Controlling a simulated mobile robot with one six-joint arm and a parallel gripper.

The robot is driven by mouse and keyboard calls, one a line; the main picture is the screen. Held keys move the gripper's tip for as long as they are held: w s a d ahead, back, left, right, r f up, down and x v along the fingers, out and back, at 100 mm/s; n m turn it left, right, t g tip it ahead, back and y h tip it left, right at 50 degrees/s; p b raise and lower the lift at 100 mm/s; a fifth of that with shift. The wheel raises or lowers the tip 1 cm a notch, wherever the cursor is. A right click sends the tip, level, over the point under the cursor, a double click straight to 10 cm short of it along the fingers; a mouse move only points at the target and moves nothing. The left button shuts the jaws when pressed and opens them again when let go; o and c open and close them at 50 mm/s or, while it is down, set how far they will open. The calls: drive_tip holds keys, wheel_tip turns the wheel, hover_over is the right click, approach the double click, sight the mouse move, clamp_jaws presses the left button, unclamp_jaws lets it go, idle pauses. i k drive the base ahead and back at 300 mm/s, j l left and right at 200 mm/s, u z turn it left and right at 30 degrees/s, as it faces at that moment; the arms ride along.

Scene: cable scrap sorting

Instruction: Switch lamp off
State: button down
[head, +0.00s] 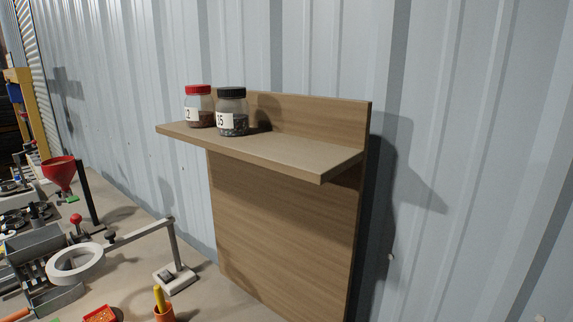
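A lamp with a white ring-shaped head (75,264) stands on the bench at the lower left. A thin grey arm (142,232) joins the head to an upright post on a pale, flat base (175,279). A small dark part, which looks like a switch (166,274), sits on top of the base. I cannot tell from this view whether the lamp is lit or which way the switch is set. My gripper is not in view.
A wooden shelf (275,146) behind the lamp bears a red-lidded jar (199,106) and a black-lidded jar (232,112). A red funnel (62,173) stands at left. A grey metal device (38,247) adjoins the ring. An orange cup (163,312) stands in front of the base.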

sight(165, 275)
drive_tip(key=u, duration=1.2)
